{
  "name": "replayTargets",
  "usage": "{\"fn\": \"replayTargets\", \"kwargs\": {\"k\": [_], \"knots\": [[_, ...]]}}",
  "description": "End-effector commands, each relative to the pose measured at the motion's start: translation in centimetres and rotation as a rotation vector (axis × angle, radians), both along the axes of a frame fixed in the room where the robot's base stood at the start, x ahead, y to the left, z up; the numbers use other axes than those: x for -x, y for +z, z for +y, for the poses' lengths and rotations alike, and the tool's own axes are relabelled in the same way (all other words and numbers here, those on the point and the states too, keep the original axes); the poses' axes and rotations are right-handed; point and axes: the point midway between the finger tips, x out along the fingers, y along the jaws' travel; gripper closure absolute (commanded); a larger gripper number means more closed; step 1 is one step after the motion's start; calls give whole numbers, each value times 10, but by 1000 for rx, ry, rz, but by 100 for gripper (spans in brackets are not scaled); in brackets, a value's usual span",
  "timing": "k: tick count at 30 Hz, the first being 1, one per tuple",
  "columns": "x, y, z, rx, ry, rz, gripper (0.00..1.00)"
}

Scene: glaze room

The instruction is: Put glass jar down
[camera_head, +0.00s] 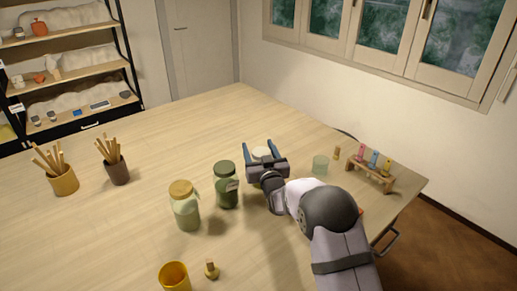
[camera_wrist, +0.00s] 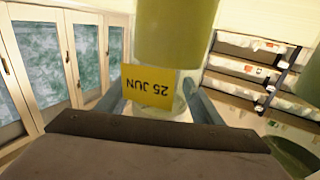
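A glass jar with yellow-green contents (camera_wrist: 172,30) fills the top middle of the wrist view. A yellow label reading "25 JUN" (camera_wrist: 148,87) shows upside down on it. My gripper (camera_wrist: 158,85) has a finger on each side of the jar's clear part and looks shut on it. In the head view my gripper (camera_head: 258,146) is over the table, with the jar's pale round top (camera_head: 261,154) between its blue fingers. My gripper hides the jar's body and base there, so I cannot tell whether it touches the table.
On the table (camera_head: 180,125), a dark green jar (camera_head: 227,190) and a cork-topped jar (camera_head: 186,212) stand left of my gripper. A yellow cup (camera_head: 174,277) is in front. Beyond my gripper is free.

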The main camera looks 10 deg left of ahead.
Motion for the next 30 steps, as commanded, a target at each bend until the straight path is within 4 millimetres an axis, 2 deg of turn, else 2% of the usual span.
{"fn": "replayTargets", "kwargs": {"k": [14, 17, 23, 30], "knots": [[0, 5, 0, 0, 0, 0, 34], [6, 1, -2, 0, 0, 1, 34], [25, 1, -9, 0, 0, 0, 34], [59, 1, -20, 0, 0, 0, 34]]}}
